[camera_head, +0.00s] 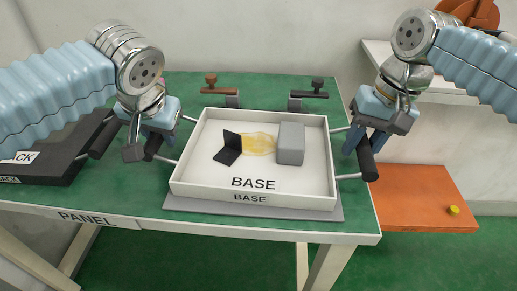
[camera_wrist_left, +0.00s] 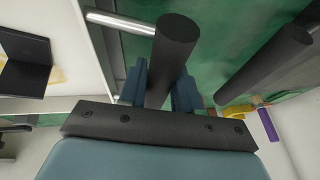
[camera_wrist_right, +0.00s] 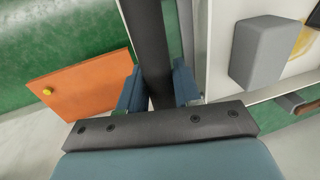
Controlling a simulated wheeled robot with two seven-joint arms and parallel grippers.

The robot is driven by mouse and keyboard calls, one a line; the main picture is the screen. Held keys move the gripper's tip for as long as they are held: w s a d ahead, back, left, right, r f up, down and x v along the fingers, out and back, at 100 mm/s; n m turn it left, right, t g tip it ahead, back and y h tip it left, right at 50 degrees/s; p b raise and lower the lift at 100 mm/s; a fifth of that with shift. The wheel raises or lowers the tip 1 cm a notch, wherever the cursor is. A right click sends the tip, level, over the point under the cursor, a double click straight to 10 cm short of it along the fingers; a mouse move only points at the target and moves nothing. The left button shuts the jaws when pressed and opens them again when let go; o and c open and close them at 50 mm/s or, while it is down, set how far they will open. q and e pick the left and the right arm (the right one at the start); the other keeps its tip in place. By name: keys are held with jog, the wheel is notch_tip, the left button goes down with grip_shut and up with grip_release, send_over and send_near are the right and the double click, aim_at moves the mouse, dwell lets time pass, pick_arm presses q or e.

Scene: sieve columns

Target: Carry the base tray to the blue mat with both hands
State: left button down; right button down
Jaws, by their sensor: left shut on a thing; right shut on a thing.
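The white base tray (camera_head: 251,187), labelled BASE, sits level over a grey pad on the green table; I cannot tell whether it touches the pad. It holds a black angled piece (camera_head: 229,150), a yellow translucent patch (camera_head: 259,144) and a grey block (camera_head: 291,143). My left gripper (camera_head: 153,143) is shut on the tray's left black bar handle, seen in the left wrist view (camera_wrist_left: 176,50). My right gripper (camera_head: 364,138) is shut on the right black bar handle (camera_head: 366,160), also seen in the right wrist view (camera_wrist_right: 147,40). No blue mat shows.
The grey pad (camera_head: 250,207) lies near the table's front edge. A black rack (camera_head: 60,165) is at the left. Two small valve-like handles (camera_head: 231,93) stand behind the tray. An orange panel (camera_head: 427,195) with a yellow knob is at the right, and a white shelf (camera_head: 455,82) behind it.

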pick_arm(q)
jog(key=shift+r, duration=0.15)
pick_arm(e)
jog(key=shift+r, duration=0.1)
